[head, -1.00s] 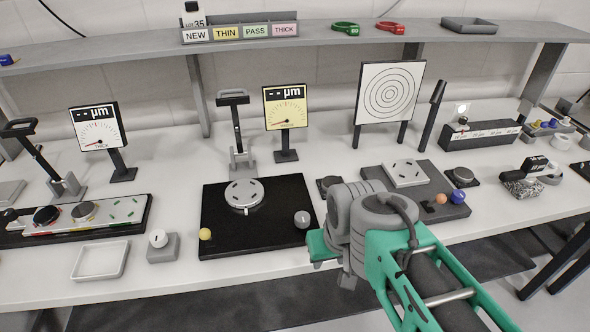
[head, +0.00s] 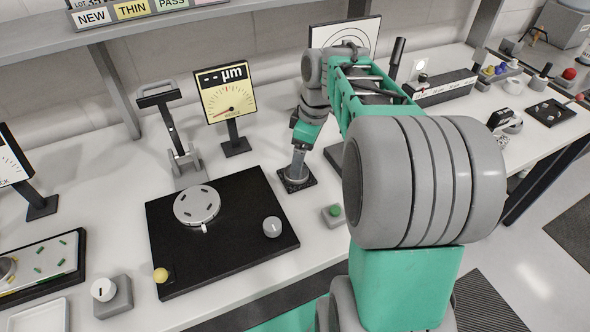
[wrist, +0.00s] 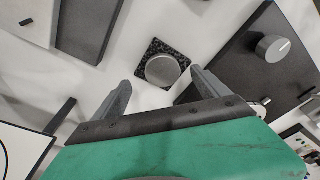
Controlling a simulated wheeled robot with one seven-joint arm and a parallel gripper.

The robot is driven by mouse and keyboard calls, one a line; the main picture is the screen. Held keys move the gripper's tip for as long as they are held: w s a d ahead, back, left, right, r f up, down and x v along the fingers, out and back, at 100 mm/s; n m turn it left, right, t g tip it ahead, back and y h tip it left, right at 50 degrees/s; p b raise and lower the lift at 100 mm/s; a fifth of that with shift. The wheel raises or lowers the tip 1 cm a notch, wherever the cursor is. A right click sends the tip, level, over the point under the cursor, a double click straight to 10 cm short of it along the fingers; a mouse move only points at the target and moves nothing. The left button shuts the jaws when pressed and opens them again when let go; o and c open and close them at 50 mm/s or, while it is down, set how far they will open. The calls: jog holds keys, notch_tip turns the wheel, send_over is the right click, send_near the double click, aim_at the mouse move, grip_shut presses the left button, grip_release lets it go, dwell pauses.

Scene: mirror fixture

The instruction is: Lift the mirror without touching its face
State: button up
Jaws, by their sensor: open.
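A round grey disc, which looks like the mirror (wrist: 162,69), lies flat on a small dark speckled square pad (wrist: 181,55) in the wrist view. My gripper (wrist: 160,78) is open and empty, and its two fingers are apart on either side of the disc in that picture. In the head view my gripper (head: 298,163) points down over the same pad (head: 309,183) and mostly hides the disc. I cannot tell how high the fingertips are above it.
A black base (head: 240,248) with a slotted round silver plate (head: 197,205) and a grey knob (head: 272,227) stands left of the pad. A yellow dial gauge (head: 227,95) stands behind. A green button box (head: 333,215) is close in front. A dark grey fixture (wrist: 92,28) flanks the pad.

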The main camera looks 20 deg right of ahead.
jog(key=f, duration=0.3)
jog(key=a+f, duration=0.1)
jog(key=shift+w+a+f, duration=0.1)
jog(key=shift+w+f, duration=0.2)
jog(key=shift+w, duration=0.05)
jog(key=c, duration=1.6)
jog(key=shift+r, duration=0.15)
